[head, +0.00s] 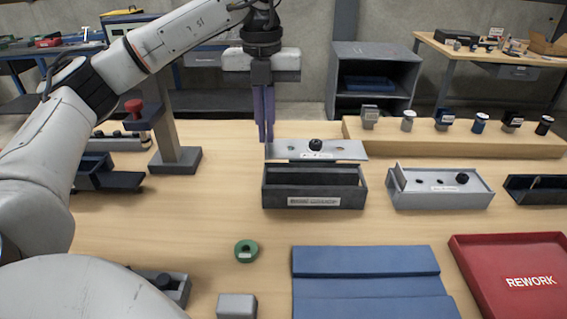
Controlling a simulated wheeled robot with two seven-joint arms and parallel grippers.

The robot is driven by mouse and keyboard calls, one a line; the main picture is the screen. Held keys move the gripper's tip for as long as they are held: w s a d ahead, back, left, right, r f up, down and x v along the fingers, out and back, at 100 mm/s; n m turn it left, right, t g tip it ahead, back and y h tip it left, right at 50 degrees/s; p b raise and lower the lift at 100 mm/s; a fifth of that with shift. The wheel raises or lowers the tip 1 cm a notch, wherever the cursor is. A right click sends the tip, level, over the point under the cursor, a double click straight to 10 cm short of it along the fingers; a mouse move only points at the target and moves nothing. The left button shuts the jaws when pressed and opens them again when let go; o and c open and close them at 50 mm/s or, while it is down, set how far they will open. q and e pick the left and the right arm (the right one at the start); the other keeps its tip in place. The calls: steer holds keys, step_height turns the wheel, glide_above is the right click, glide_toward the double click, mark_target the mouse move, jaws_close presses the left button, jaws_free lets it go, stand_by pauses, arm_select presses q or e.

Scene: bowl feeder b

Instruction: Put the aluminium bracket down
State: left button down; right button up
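My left gripper (265,138) hangs down from the top, its purple fingers shut on the left end of the aluminium bracket (290,148). The bracket is a flat silver plate with a black knob (315,145), a small label and holes. It extends level to the right from the fingers. It shows just above the back edge of a dark open box (314,197) with a label on its front. I cannot tell whether the bracket touches anything below it. My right gripper is not in view.
A grey fixture (441,200) carrying a similar plate stands right of the box. A blue stepped block (370,275), red REWORK tray (470,262), green ring (246,251) and grey block (237,306) lie in front. A post stand (176,160) rises left. Bare tabletop lies between box and ring.

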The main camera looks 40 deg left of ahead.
mark_target(267, 153)
arm_select(q)
steer(key=shift+f, duration=3.05)
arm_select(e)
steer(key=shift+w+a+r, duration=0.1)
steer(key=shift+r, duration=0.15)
arm_select(q)
steer(key=shift+f, duration=0.1)
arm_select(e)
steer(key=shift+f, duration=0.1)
arm_select(q)
steer(key=shift+f+b, duration=0.35)
steer(key=shift+f, duration=0.15)
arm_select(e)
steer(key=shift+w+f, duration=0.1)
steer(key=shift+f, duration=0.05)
arm_select(q)
steer(key=c, duration=2)
jaws_free()
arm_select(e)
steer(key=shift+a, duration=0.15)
